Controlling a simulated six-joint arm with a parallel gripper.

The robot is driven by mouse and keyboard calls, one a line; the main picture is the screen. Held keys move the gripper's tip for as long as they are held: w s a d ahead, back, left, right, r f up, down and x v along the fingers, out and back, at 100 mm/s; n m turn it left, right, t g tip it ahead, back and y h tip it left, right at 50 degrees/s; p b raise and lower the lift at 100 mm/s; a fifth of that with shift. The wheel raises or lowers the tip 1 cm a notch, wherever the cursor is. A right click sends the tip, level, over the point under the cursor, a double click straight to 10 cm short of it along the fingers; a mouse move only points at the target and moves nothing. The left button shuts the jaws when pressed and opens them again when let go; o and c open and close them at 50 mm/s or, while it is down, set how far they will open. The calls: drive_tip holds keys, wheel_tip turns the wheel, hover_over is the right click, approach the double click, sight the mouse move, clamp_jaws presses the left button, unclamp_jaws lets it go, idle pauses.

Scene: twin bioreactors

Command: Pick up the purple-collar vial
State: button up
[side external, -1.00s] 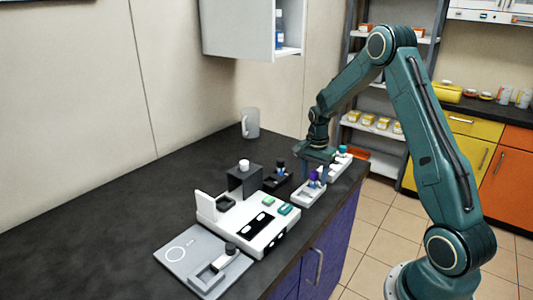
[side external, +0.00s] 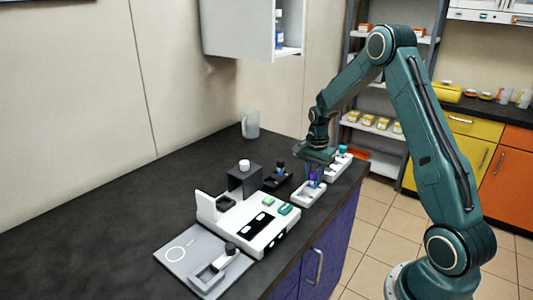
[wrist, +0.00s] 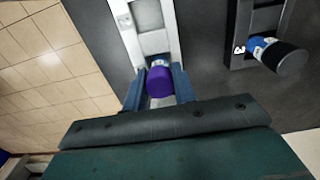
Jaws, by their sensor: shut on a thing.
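The purple-collar vial (wrist: 160,82) shows its purple top between my two blue fingers in the wrist view. In the side external view the vial (side external: 313,181) stands in a white holder (side external: 303,197) near the counter's right edge, partly hidden by the fingers. My gripper (side external: 314,172) points down over that holder and is shut on the vial, with a finger on each side; it also shows in the wrist view (wrist: 159,88). I cannot tell whether the vial is lifted at all from the holder.
A dark holder (side external: 271,183) with a black-capped, blue-banded vial (side external: 281,167) stands to the left. Another white holder (side external: 341,163) with a teal-topped vial (side external: 343,149) is just behind. A white device (side external: 245,222) stands in front. The counter's left side is clear.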

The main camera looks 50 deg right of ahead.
sight(314, 172)
drive_tip(key=shift+r, duration=0.1)
wheel_tip(314, 172, up, 20)
idle(0.6)
drive_tip(key=shift+w, duration=0.1)
idle(0.5)
